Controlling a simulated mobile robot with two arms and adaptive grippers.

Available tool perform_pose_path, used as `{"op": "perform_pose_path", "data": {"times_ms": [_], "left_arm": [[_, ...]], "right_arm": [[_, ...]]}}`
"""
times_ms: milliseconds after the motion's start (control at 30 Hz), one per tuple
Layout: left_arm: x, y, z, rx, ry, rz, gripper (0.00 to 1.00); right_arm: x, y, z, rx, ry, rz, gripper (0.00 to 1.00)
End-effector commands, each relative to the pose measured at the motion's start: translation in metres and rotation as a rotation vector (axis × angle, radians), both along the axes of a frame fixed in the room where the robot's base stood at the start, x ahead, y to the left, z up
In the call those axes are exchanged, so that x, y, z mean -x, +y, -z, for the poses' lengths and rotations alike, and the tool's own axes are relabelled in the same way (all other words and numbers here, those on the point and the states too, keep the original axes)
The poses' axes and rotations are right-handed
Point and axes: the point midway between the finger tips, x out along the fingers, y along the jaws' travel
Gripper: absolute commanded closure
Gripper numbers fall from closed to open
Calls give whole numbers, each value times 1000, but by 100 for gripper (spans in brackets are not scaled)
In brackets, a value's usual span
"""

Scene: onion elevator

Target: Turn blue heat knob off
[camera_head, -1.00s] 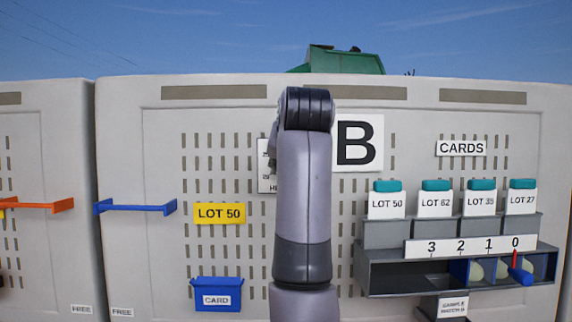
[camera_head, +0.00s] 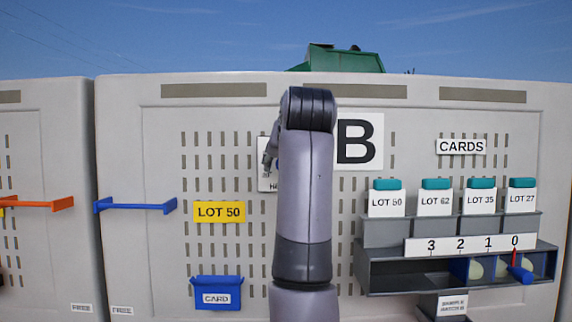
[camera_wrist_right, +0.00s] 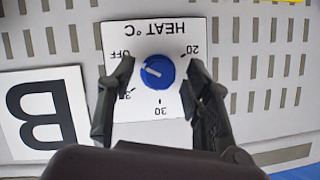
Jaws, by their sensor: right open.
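The blue heat knob (camera_wrist_right: 157,73) sits on a white plate (camera_wrist_right: 158,30) lettered HEAT °C, upside down in the right wrist view. Its white pointer mark slants up and left, roughly toward the OFF mark (camera_wrist_right: 120,55). My right gripper (camera_wrist_right: 161,66) is open, with one finger on each side of the knob. Gaps show between the fingers and the knob in that view. In the head view, the right gripper (camera_head: 268,162) is in front of the plate (camera_head: 264,184), and my arm hides most of it. My left gripper is not in view.
The grey perforated panel carries a B sign (camera_head: 357,142), a yellow LOT 50 label (camera_head: 219,212), a blue card bin (camera_head: 216,294) and a blue bar handle (camera_head: 135,207). A grey rack (camera_head: 400,278) with card slots juts out at the right.

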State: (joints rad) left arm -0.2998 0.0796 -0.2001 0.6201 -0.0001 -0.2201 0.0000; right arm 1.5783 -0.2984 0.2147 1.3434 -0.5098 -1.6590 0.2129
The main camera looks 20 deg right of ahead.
Motion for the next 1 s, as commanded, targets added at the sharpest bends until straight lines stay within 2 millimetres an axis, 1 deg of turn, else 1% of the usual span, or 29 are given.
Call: {"op": "perform_pose_path", "data": {"times_ms": [233,333,467,600,800,900,1000], "left_arm": [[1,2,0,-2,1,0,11],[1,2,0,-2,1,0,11],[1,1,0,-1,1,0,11],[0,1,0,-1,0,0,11],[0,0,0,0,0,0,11],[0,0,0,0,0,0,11],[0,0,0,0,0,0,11]], "right_arm": [[2,0,-2,1,-4,1,54],[9,1,-6,1,-5,0,54],[29,5,-14,0,-7,1,54],[58,10,-26,0,-9,0,54],[92,15,-39,0,-5,1,54],[103,17,-43,0,-3,0,54],[109,18,-45,1,-3,0,54]]}}
